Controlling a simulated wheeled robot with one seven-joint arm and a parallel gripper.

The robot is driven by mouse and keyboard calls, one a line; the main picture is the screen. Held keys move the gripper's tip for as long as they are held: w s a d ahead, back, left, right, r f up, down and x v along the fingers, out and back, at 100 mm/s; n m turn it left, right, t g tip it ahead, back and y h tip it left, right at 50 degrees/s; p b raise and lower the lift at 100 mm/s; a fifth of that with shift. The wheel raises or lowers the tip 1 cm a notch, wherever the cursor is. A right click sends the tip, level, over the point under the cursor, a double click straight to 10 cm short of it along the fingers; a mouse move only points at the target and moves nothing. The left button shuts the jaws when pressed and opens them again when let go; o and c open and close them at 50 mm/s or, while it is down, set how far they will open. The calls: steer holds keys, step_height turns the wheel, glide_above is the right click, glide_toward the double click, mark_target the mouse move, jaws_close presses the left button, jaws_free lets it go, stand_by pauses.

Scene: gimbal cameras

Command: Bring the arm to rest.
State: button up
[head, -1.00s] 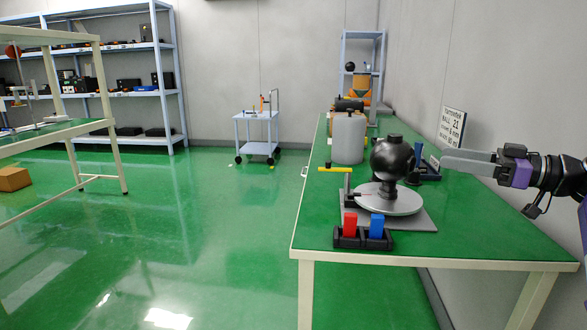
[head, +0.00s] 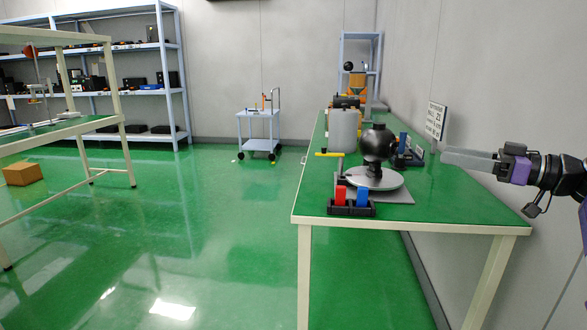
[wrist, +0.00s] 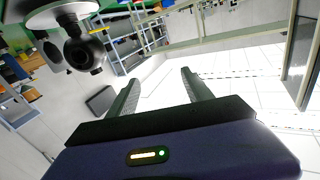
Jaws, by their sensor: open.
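My gripper (head: 472,161) reaches in from the right edge in the head view, in the air above the right side of the green bench (head: 455,215). The wrist view shows my gripper (wrist: 160,82) with its two fingers apart and nothing between them. In the head view a black ball device (head: 378,143) stands on a round light plate (head: 376,182) on the bench, to the left of my gripper and apart from it. The dark ball device also shows at the upper left of the wrist view (wrist: 82,50).
A holder (head: 350,208) with red and blue pieces sits at the bench's front edge. A grey canister (head: 343,130) stands farther back. A sign (head: 436,120) is on the right wall.

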steer(key=w+d+m+t+h, duration=0.5)
steer(key=d+m+h, duration=0.1)
steer(key=s+d+f+m+t+h, duration=0.1)
steer(key=d+f+m+h, duration=0.15)
steer(key=f, duration=0.35)
steer(key=s+d+f+m+t+h, duration=0.1)
steer(key=f+m+h, duration=0.25)
steer(key=f, duration=0.35)
steer(key=s+a+f+m+h, duration=0.2)
steer(key=s+a+f+h, duration=0.15)
steer(key=s+f, duration=0.6)
steer(key=s+a+f+m+h, duration=0.1)
steer(key=s+a+f+h, duration=0.25)
steer(key=s+f, duration=0.55)
steer(key=s+a+n+g+y, duration=0.15)
steer(key=s+a, duration=0.45)
steer(key=s, duration=0.8)
steer(key=s+a+f+n+y, duration=0.15)
steer(key=s+a, duration=0.35)
steer(key=s, duration=0.9)
steer(key=s+a+n+g+y, duration=0.15)
steer(key=s+a, duration=0.45)
steer(key=s, duration=0.8)
step_height(320, 180, up, 21)
steer(key=p, duration=2)
steer(key=shift+a+f+p, duration=0.15)
steer(key=shift+f+p, duration=0.05)
steer(key=shift+p, duration=0.1)
